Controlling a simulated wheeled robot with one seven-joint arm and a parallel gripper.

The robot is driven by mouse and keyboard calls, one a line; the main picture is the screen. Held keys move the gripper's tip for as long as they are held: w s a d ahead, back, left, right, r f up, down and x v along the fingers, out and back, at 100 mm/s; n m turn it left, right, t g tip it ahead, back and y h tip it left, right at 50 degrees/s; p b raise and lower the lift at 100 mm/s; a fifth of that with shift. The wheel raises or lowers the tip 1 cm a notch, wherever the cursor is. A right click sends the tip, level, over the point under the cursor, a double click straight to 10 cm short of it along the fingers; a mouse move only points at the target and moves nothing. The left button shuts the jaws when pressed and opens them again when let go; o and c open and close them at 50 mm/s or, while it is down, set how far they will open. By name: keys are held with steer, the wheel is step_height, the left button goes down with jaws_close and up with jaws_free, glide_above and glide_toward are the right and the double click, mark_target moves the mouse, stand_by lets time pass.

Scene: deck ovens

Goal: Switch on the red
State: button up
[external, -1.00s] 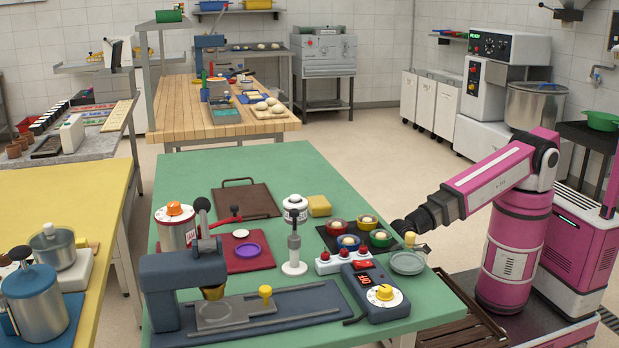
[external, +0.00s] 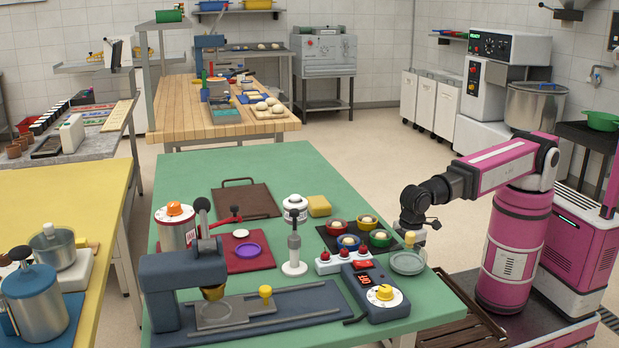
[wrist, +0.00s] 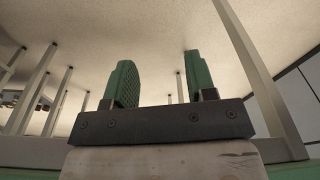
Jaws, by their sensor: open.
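A white box (external: 335,265) with red buttons on top stands on the green table (external: 300,165). Next to it, a blue control box (external: 378,305) has a red part (external: 361,266) at its back end, a small lit red display and a yellow knob. The frames do not show which red part the task means. My gripper (external: 413,246) is at the table's right edge, to the right of both boxes and apart from them. In the wrist view its two green fingers (wrist: 157,80) stand apart with nothing between them. That view shows floor and table legs, no red control.
A clear round dish (external: 407,263) and a dark tray of small coloured bowls (external: 330,240) lie near my gripper. A white stand (external: 294,262) and a blue press (external: 185,285) stand further left. The table's far right part is bare.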

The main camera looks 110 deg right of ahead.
steer(key=a+r+n, duration=0.2)
steer(key=a+r, duration=1)
steer(key=a, duration=0.1)
step_height(320, 180, up, 16)
steer(key=m+g, duration=0.1)
steer(key=m, duration=0.4)
glide_above(371, 262)
step_height(371, 262, down, 11)
steer(key=shift+r, duration=0.15)
